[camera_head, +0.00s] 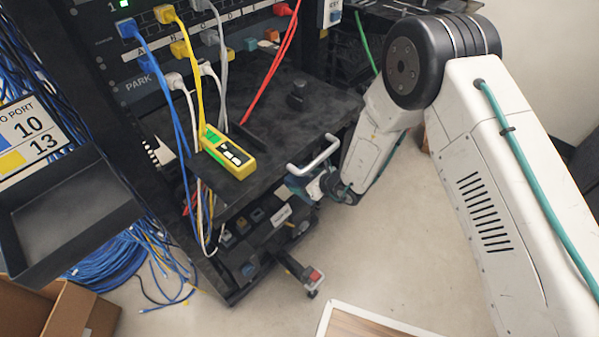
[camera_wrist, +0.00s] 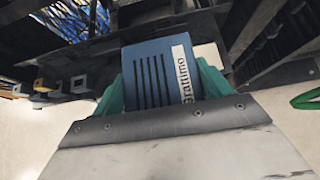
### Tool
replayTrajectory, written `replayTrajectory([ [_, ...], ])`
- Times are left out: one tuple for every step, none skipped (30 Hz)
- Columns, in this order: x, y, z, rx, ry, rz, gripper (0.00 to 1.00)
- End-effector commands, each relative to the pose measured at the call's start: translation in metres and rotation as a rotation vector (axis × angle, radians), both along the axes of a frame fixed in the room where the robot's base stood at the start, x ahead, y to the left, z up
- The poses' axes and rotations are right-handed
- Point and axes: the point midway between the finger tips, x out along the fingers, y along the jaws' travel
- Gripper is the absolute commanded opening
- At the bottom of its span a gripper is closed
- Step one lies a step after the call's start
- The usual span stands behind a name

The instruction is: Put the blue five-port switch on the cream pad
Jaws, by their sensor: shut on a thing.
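The blue switch (camera_wrist: 150,78), a box with dark vent slots and a white lettered label, sits between the green fingers of my gripper (camera_wrist: 160,88) in the wrist view. The gripper is shut on it. In the head view my gripper (camera_head: 328,184) is at the front right of the rack's black shelf, low beside its edge. Only a small blue part of the switch (camera_head: 298,190) shows there, partly behind a pale handle.
A yellow tester (camera_head: 228,152) with a green screen lies on the black shelf (camera_head: 270,125). Blue, yellow, white, grey and red cables hang from the rack panel. An open cardboard box (camera_head: 70,310) and a white-edged wooden surface (camera_head: 365,327) are at the bottom.

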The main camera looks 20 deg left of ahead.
Motion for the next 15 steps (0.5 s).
replayTrajectory([
  [0.013,0.008,-0.001,0.002,-0.003,0.000,0.34],
  [0.020,0.012,-0.001,0.003,-0.003,-0.001,0.34],
  [0.028,0.017,-0.002,0.003,-0.004,0.000,0.34],
  [0.034,0.021,-0.003,0.003,-0.003,-0.001,0.34],
  [0.040,0.024,-0.004,0.001,-0.002,0.000,0.34],
  [0.047,0.028,-0.005,0.002,-0.002,-0.002,0.34],
  [0.052,0.031,-0.005,0.002,-0.003,-0.001,0.34],
  [0.055,0.034,-0.006,0.001,-0.002,0.000,0.34],
  [0.060,0.036,-0.006,0.002,-0.001,-0.001,0.34],
  [0.062,0.038,-0.007,0.002,-0.001,-0.001,0.34],
  [0.065,0.040,-0.006,0.002,-0.001,-0.001,0.34],
  [0.067,0.041,-0.007,0.002,-0.001,-0.001,0.34],
  [0.068,0.041,-0.007,0.001,0.000,-0.001,0.34],
  [0.068,0.042,-0.008,0.000,0.000,-0.001,0.34],
  [0.068,0.042,-0.010,0.000,0.000,-0.001,0.34],
])
